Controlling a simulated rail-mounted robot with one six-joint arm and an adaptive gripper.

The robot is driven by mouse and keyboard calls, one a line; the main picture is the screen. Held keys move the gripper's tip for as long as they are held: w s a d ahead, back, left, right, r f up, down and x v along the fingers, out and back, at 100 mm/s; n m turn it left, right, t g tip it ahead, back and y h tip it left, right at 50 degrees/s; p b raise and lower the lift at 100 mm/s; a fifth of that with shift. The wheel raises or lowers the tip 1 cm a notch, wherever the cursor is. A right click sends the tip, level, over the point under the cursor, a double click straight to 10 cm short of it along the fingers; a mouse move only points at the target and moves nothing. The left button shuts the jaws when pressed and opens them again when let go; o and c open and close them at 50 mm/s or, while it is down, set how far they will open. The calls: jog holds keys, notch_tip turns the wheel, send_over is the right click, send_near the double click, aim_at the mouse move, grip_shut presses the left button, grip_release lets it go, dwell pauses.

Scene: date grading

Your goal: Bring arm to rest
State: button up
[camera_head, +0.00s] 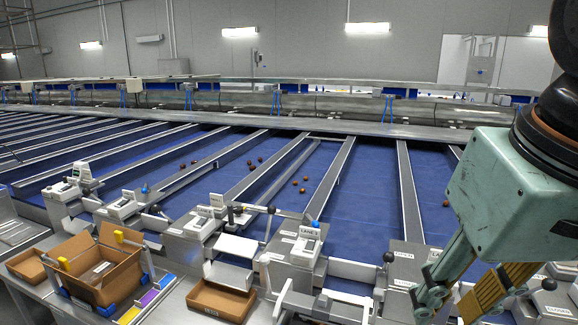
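My gripper (452,302) hangs at the right side of the view, below a pale green wrist housing (515,195). Its fingers point down and to the left, over the front edge of the lanes. The two fingers stand apart with a gap between them, and no object shows between them. Their tips are dark and partly lost against the dark fittings there.
Blue sorting lanes (375,190) with grey dividers hold a few scattered dates (295,187). Labelled lane-end units (297,245) with levers line the front. An open cardboard box (105,262) and a shallow carton (222,299) stand at front left. Black knobs rise near my gripper.

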jog(key=shift+s+d+f+b, duration=0.2)
jog(key=shift+s+f, duration=0.7)
jog(key=shift+s, duration=0.15)
jog(key=shift+s+d+f+b, duration=0.15)
jog(key=shift+s+f+b, duration=0.05)
jog(key=shift+s+f, duration=0.75)
